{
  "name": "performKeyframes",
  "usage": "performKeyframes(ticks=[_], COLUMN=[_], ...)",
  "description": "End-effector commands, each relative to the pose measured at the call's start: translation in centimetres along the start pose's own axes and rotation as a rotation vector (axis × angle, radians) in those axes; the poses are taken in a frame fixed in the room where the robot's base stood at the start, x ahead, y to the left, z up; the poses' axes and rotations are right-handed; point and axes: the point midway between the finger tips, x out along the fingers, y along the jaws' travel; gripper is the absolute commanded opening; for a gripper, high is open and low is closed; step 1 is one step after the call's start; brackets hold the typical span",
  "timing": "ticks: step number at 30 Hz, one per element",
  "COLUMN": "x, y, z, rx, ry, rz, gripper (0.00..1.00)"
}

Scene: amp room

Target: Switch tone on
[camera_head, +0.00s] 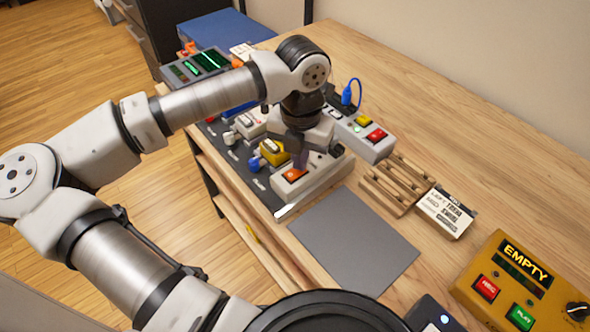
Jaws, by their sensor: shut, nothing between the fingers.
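My gripper (299,160) points down over the bench, shut and empty. Its tips are just above or behind a pale box (320,183) that carries an orange-red switch (295,174). I cannot tell whether the tips touch this box or its switch. I cannot read any label saying tone, so I cannot tell which control is the tone switch. A yellow unit (273,152) with a blue plug sits just left of my gripper. A grey box with yellow and red buttons (377,135) stands to its right. My wrist hides part of the bench gear behind it.
A grey mat (355,240) lies clear in front of the pale box. A wooden rack (397,184) and a lettered card block (446,212) lie to the right. A yellow box reading EMPTY (525,278) stands at the lower right. A device with green displays (207,62) stands at the back left.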

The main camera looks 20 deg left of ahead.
Motion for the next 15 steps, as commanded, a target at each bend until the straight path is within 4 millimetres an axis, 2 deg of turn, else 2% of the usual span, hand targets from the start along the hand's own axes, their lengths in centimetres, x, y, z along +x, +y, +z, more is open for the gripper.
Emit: performKeyframes(ticks=[8, 15], x=[0.1, -1.7], y=[0.0, 0.0], z=[0.0, 0.0], rx=[0.0, -0.001], ry=[0.001, 0.001], rz=[0.0, 0.001], gripper=[0.0, 0.0])
